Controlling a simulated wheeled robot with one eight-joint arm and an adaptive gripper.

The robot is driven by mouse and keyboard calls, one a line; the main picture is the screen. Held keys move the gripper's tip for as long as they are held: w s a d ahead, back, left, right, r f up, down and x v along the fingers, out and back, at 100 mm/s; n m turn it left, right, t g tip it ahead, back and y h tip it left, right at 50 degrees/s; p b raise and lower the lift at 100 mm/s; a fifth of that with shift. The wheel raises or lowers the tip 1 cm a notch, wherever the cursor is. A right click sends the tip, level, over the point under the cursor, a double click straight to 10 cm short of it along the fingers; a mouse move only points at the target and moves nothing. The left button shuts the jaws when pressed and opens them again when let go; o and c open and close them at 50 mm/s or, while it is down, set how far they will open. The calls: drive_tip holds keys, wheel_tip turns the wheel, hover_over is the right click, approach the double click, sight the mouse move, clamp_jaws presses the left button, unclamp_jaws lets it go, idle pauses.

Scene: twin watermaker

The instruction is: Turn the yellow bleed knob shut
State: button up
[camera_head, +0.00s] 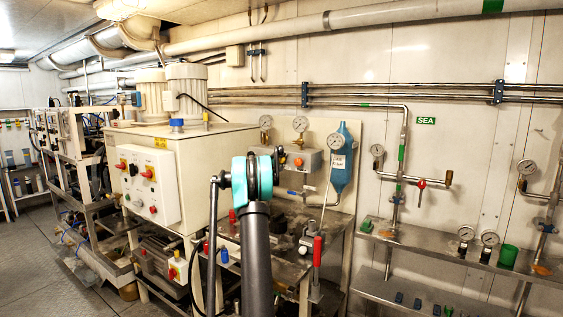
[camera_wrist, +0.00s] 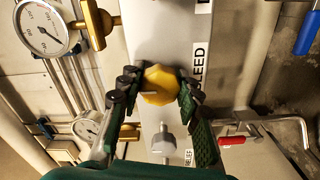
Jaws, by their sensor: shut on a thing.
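The yellow bleed knob (camera_wrist: 160,80) is a lobed round knob on a grey panel (camera_wrist: 160,26) in the wrist view, beside a label ending in "LEED". My gripper (camera_wrist: 157,91) has its dark green fingers on both sides of the knob, with the black fingertip pads against its left and right edges. The gripper is shut on the knob. In the head view my arm stands in front of the panel area, and I cannot make out the knob or the fingers there.
In the wrist view, a pressure gauge (camera_wrist: 42,28) with brass fitting is upper left and a smaller gauge (camera_wrist: 88,125) lower left. A metal stem (camera_wrist: 163,142) is below the knob. A red handle (camera_wrist: 232,140) and blue handle (camera_wrist: 307,34) are right. A blue cylinder (camera_head: 343,160) shows in the head view.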

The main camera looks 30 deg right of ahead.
drive_tip(key=shift+f, duration=0.1)
drive_tip(key=o, duration=1.2)
drive_tip(key=v, duration=1.2)
drive_tip(key=shift+s, duration=0.1)
